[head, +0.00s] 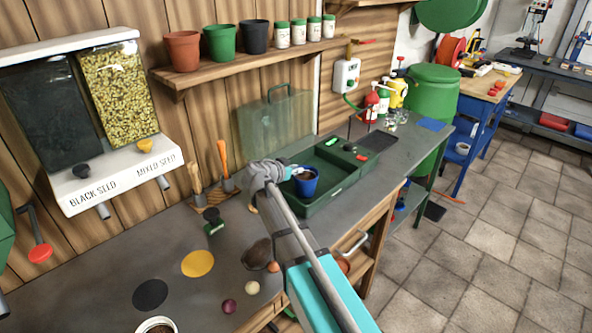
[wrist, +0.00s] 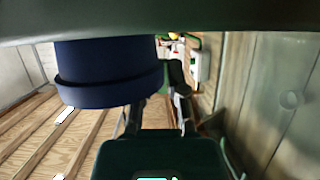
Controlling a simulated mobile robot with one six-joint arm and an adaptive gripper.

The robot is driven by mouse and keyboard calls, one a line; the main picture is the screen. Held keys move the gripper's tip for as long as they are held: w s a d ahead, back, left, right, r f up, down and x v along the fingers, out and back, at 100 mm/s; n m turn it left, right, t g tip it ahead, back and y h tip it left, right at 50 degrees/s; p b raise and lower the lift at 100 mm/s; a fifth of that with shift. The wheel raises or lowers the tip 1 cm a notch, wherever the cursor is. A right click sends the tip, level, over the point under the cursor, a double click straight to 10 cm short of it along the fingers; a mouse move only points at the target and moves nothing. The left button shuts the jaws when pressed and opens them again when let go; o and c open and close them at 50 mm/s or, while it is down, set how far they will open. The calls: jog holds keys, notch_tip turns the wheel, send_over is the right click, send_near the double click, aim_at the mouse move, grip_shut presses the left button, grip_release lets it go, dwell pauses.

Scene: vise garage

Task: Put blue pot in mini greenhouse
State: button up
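The blue pot (head: 308,187), with brown soil in it, is upright at the left part of the mini greenhouse's dark green tray (head: 335,196). The greenhouse's clear lid (head: 273,123) stands open behind the tray. My gripper (head: 290,173) is at the pot's left rim. In the wrist view the blue pot (wrist: 108,75) appears upside down, with one finger of my gripper (wrist: 155,95) against its side and the other partly hidden at the rim. The gripper looks shut on the pot's wall. The pot's base is hidden, so I cannot tell whether it touches the tray floor.
Small items (head: 355,152) lie in the tray's right part. Hand tools (head: 222,165) stand left of the greenhouse. A yellow disc (head: 198,263) and a black disc (head: 150,295) are on the bench. Spray bottles (head: 371,106) stand at the right. Pots line the shelf (head: 250,58) above.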

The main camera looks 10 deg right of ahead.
jog(key=shift+o, duration=1.1)
jog(key=shift+r, duration=0.15)
jog(key=p+v, duration=0.4)
jog(key=v, duration=0.8)
jog(key=shift+p, duration=0.4)
